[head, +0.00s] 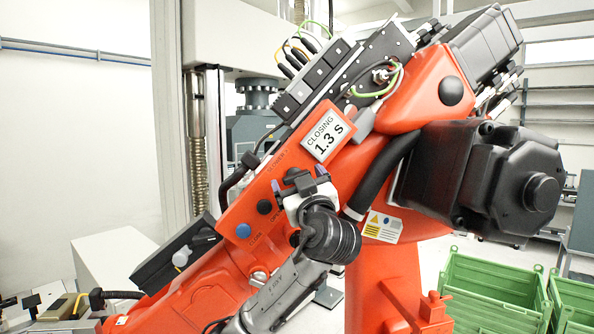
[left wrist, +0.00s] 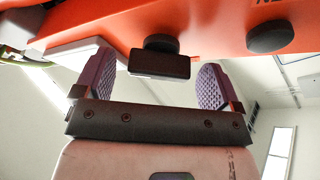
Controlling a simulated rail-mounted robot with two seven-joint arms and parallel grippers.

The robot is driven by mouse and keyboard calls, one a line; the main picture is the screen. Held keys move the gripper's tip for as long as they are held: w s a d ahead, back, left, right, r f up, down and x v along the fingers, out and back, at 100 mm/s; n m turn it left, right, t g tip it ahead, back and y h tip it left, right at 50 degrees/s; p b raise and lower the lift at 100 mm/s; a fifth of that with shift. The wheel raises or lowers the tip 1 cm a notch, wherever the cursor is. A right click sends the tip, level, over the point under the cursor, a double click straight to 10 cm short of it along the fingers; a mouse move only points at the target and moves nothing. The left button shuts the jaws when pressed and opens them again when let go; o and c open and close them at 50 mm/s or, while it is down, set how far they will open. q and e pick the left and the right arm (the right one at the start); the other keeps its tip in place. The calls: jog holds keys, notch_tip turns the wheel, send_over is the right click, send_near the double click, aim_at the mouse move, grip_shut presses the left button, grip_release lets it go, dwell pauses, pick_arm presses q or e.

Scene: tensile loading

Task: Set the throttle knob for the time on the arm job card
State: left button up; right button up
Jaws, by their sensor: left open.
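The job card (head: 327,135) on the orange arm reads "CLOSING 1.3 s" in the head view. Just below it on the same panel is the black throttle knob (head: 294,174), partly hidden by my left gripper (head: 299,178). In the left wrist view the knob (left wrist: 160,62) shows as a round base with a bar-shaped grip. My left gripper (left wrist: 154,72) is open, with one purple finger on each side of the knob and visible gaps. I cannot tell the knob's setting. My right gripper is not in view.
A black hose (head: 375,175) runs close to the right of my gripper. Cabled valve blocks (head: 312,75) stand above. Green crates (head: 495,290) are at lower right.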

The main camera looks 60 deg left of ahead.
pick_arm(q)
jog(key=shift+w+a+r, duration=0.15)
jog(key=shift+a+r, duration=0.05)
jog(key=shift+a, duration=0.45)
jog(key=shift+c, duration=0.3)
jog(key=c, duration=0.9)
jog(key=shift+o, duration=0.2)
jog(key=shift+f+m+t+b, duration=0.2)
jog(key=shift+m+t+b, duration=0.5)
jog(key=shift+m, duration=0.4)
jog(key=shift+m+t+b, duration=0.5)
jog(key=shift+m+b, duration=0.1)
jog(key=shift+m, duration=0.5)
jog(key=m+t, duration=0.1)
jog(key=m+h, duration=0.1)
jog(key=m, duration=0.1)
jog(key=shift+r+m+t+b, duration=0.2)
jog(key=shift+m+t+b, duration=0.1)
jog(key=shift+t, duration=0.1)
jog(key=shift+m+t+h, duration=0.4)
jog(key=shift+m+t, duration=0.05)
jog(key=shift+m, duration=0.65)
jog(key=shift+m+t+h, duration=0.4)
jog(key=shift+m+t, duration=0.05)
jog(key=shift+m, duration=1.05)
